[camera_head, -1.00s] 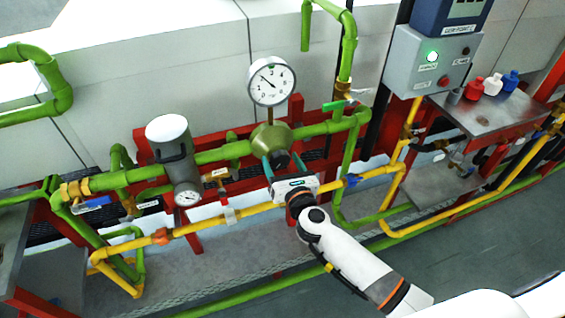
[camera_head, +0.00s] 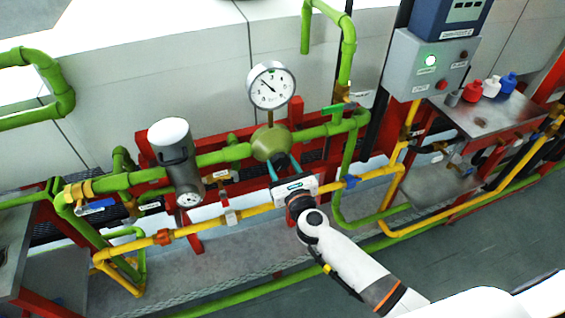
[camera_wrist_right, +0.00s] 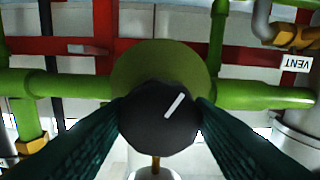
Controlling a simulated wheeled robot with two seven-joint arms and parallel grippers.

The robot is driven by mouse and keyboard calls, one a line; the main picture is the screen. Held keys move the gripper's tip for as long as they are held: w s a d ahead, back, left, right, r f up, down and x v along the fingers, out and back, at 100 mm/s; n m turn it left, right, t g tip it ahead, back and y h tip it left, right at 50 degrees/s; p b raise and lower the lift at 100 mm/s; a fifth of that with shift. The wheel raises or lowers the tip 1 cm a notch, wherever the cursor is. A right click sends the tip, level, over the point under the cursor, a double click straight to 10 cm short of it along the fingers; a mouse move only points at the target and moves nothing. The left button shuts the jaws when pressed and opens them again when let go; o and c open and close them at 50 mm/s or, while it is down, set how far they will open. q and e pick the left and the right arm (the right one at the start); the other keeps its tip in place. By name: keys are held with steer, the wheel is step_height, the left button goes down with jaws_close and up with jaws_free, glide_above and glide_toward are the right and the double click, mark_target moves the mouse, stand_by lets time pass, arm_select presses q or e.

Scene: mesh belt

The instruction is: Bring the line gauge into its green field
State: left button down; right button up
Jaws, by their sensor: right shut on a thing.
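The line gauge (camera_head: 271,87) is a round white dial on a stem above an olive-green regulator body (camera_head: 271,143) in the green pipe. Its thin dark needle points to the upper left; the exact reading and the green field are too small to make out surely. My right gripper (camera_head: 283,164) reaches the regulator from the front, its teal fingers on both sides of the black knob. In the right wrist view the black knob (camera_wrist_right: 158,118) sits between the fingers, its white line pointing to the upper right. My left gripper is not in view.
A grey cylinder with a small dial (camera_head: 175,160) stands left of the regulator. The yellow pipe (camera_head: 258,209) runs below it. A grey control box with a lit green lamp (camera_head: 431,62) is at upper right, above a metal shelf with several small bottles (camera_head: 491,87).

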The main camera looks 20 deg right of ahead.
steer(key=n+p, duration=0.2)
steer(key=n, duration=0.2)
steer(key=shift+n+p, duration=0.65)
steer(key=shift+n, duration=1.55)
steer(key=o, duration=1)
steer(key=shift+s, duration=0.15)
steer(key=shift+s+d+b, duration=0.15)
steer(key=shift+s+b, duration=0.35)
steer(key=shift+s, duration=2.45)
steer(key=shift+s+d+b, duration=0.1)
steer(key=shift+s+b, duration=0.4)
steer(key=shift+s, duration=2.45)
